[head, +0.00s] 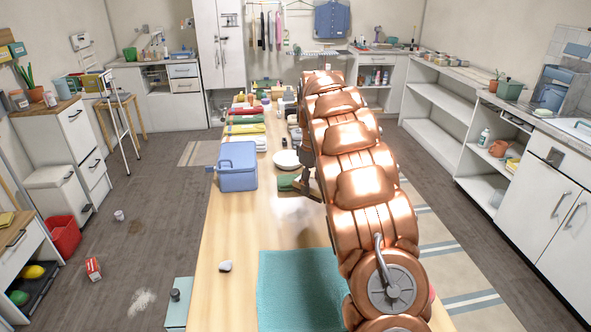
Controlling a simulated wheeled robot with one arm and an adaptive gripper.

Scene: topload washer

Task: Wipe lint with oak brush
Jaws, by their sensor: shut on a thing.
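My gripper (304,182) is a small dark shape over the long wooden table, partly hidden behind my copper arm.
The table (222,300) holds a blue box (238,166), a white plate (286,159), a teal mat (295,285), a small pale lump (225,266) and several cloths at the back. A red bin (63,236) and small red carton (93,268) stand on the floor at left.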

